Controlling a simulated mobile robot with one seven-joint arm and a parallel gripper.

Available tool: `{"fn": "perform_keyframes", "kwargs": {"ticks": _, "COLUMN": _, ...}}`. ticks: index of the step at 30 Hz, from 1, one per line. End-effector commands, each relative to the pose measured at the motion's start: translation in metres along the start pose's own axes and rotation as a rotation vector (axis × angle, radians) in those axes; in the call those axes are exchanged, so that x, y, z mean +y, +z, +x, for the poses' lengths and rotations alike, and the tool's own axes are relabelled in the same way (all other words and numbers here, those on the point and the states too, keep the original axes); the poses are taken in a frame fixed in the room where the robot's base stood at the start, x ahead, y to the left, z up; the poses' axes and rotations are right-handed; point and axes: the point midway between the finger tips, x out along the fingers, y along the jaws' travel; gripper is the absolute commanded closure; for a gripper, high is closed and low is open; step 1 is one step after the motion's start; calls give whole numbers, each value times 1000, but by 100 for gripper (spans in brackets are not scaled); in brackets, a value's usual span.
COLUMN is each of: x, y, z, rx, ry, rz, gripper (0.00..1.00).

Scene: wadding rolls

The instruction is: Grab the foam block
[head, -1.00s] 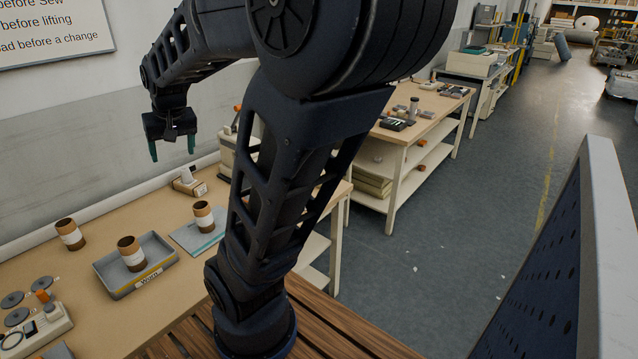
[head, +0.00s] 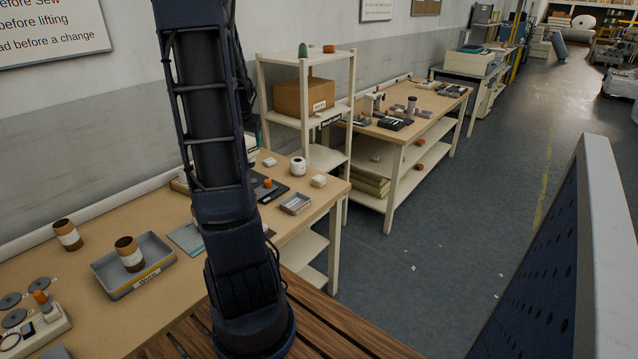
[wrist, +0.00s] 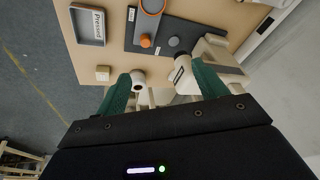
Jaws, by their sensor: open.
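A small cream block (head: 319,181), which looks like the foam block, lies on the right end of the near table. In the wrist view it shows at the left (wrist: 103,73), outside the left finger. My gripper (wrist: 162,72) is open above the table, its two green fingers spread. A white roll (wrist: 138,77) shows by the left fingertip, and pale shapes show between the fingers; I cannot tell clearly what they are. In the head view my arm hides most of the gripper.
A black board (wrist: 146,20) with an orange knob and a tray labelled Pressed (wrist: 88,42) lie near the block. A cream device (wrist: 222,62) stands by the right finger. A shelf with a cardboard box (head: 303,97) stands behind. A worn tray (head: 118,291) holds a brown roll.

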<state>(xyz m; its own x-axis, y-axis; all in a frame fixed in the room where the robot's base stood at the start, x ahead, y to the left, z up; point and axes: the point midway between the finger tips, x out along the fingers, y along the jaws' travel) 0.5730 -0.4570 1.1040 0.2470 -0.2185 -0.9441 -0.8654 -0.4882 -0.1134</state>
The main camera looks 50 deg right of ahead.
Motion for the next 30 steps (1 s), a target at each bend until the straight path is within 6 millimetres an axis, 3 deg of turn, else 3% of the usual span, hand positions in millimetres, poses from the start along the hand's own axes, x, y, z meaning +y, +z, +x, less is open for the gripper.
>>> {"fn": "perform_keyframes", "kwargs": {"ticks": 9, "x": 92, "y": -68, "z": 88, "rx": 37, "ry": 124, "rz": 219, "gripper": 29}}
{"fn": "perform_keyframes", "kwargs": {"ticks": 18, "x": 190, "y": -106, "z": 159, "rx": 81, "ry": 238, "rz": 386, "gripper": 29}}
{"fn": "perform_keyframes", "kwargs": {"ticks": 24, "x": 226, "y": -115, "z": 181, "rx": 100, "ry": 277, "rz": 436, "gripper": 29}}
{"fn": "perform_keyframes", "kwargs": {"ticks": 30, "x": 235, "y": -117, "z": 192, "rx": 103, "ry": 285, "rz": 445, "gripper": 29}}
